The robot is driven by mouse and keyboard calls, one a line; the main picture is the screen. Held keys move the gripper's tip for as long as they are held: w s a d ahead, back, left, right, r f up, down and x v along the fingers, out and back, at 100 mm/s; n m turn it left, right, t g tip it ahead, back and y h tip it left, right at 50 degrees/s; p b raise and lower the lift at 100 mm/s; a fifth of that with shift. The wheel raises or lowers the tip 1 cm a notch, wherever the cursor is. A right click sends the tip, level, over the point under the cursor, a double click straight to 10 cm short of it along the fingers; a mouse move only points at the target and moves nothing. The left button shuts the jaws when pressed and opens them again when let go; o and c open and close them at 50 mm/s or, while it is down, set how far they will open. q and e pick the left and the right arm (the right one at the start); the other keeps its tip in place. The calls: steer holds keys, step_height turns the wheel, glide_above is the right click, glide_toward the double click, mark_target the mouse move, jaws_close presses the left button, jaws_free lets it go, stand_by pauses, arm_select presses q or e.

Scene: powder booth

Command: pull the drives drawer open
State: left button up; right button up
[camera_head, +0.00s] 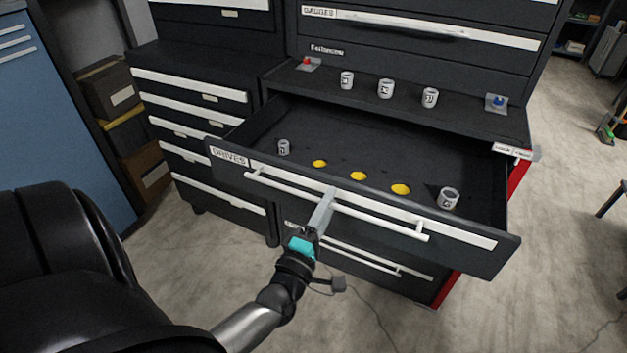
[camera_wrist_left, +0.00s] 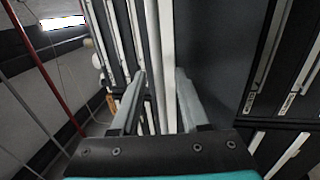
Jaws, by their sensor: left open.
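The drives drawer (camera_head: 345,205), dark with a white front strip labelled DRIVES, stands pulled well out of the cabinet in the head view. Its white bar handle (camera_head: 390,223) runs along the front. My left gripper (camera_head: 327,203) is at the handle near its middle, with its fingers at the drawer front. In the left wrist view, the two fingers of the left gripper (camera_wrist_left: 162,88) are apart, and a white bar of the handle (camera_wrist_left: 164,50) runs between them. I cannot tell whether either finger touches it. My right gripper is out of view.
Inside the drawer are two grey sockets (camera_head: 448,197) and (camera_head: 283,147), and several yellow spots. Three sockets (camera_head: 386,88), a red-topped piece (camera_head: 307,64) and a blue-topped piece (camera_head: 497,102) sit on the ledge above. Another drawer cabinet (camera_head: 200,100) stands left.

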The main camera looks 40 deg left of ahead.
arm_select(q)
steer(key=v, duration=1.4)
steer(key=shift+s, duration=0.35)
steer(key=shift+f, duration=0.2)
steer(key=s+d+f+m+g+h, duration=0.25)
steer(key=f+m, duration=0.25)
steer(key=f, duration=0.4)
steer(key=s+d+f+m+g+h, duration=0.15)
steer(key=f+m+g, duration=0.25)
steer(key=f, duration=0.6)
steer(key=s+d+f+m+g+h, duration=0.1)
steer(key=d+f+m+g+h, duration=0.15)
steer(key=f+m, duration=0.45)
steer(key=s+f+m+g+y, duration=0.1)
steer(key=s+f+m+g, duration=0.6)
steer(key=s+f, duration=0.7)
steer(key=s+g, duration=0.2)
steer(key=s, duration=0.1)
steer(key=shift+s+f+g+y, duration=0.25)
steer(key=shift+f+g+y, duration=0.05)
steer(key=shift+f+y, duration=0.1)
steer(key=shift+d, duration=0.1)
